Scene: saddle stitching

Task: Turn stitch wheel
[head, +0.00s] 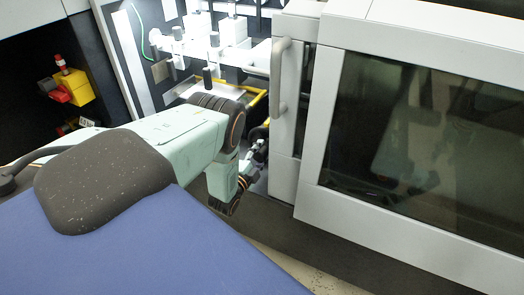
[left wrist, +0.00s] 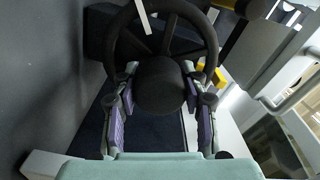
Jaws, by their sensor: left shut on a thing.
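The stitch wheel (left wrist: 207,34) is a black ring with spokes in the upper middle of the left wrist view. A round black knob (left wrist: 160,84) stands in front of its lower part. My left gripper (left wrist: 160,90) has its two fingers on either side of the knob and is shut on it. In the head view my left gripper (head: 257,157) reaches down beside the machine's grey door, partly hidden by my own arm. I cannot make out the wheel clearly there. My right gripper is in neither view.
The machine's grey door with a handle (head: 281,80) and a large dark window (head: 420,140) stand right of my left arm. An open lit bay with a yellow bar (head: 255,104) lies behind. A yellow box with a red part (head: 72,88) is at the left.

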